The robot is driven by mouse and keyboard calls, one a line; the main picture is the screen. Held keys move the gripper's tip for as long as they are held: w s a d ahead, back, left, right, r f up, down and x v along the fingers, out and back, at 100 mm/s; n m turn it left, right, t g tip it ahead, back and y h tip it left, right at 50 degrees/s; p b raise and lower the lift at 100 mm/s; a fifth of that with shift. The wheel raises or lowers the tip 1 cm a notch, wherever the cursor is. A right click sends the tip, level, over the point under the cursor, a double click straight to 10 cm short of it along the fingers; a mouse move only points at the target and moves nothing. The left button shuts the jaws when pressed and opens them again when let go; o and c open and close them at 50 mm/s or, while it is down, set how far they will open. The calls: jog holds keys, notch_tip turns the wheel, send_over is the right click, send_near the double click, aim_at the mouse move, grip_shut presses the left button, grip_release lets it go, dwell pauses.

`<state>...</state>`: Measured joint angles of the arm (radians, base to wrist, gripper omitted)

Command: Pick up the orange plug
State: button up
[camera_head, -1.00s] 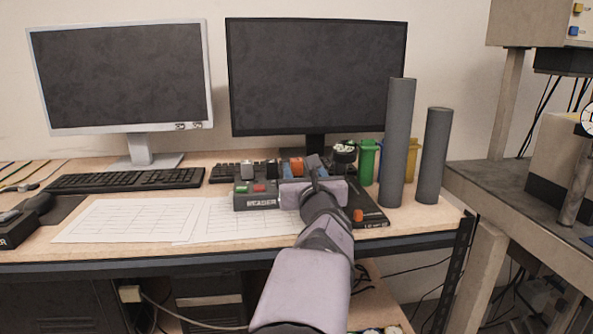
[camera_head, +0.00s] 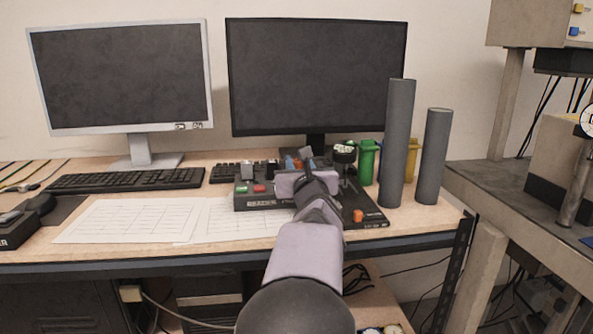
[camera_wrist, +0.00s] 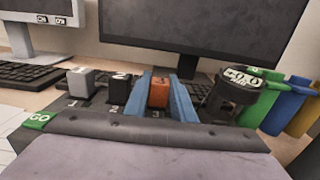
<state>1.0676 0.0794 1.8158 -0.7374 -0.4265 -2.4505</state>
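The orange plug (camera_wrist: 159,92) stands upright in the dark panel, above the number 3, in the wrist view. My gripper (camera_wrist: 161,88) has its two blue fingers open, one on each side of the plug; I cannot tell whether either touches it. In the head view my gripper (camera_head: 301,163) is over the back of the dark panel (camera_head: 262,203), and it hides most of the plug. A grey plug (camera_wrist: 80,83) and a black plug (camera_wrist: 121,87) stand to the left of the orange one.
A round black knob with a pale top (camera_wrist: 238,88) is close on the right of the fingers. Green (camera_head: 367,161) and yellow containers and two tall grey cylinders (camera_head: 396,145) stand further right. A monitor (camera_head: 318,78) is behind. Papers (camera_head: 125,221) lie left.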

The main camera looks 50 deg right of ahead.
jog(key=shift+r, duration=0.15)
notch_tip(320, 180, up, 18)
jog(key=p, duration=1)
jog(key=shift+p, duration=0.3)
jog(key=shift+r+p, duration=0.85)
jog(key=shift+p, duration=0.05)
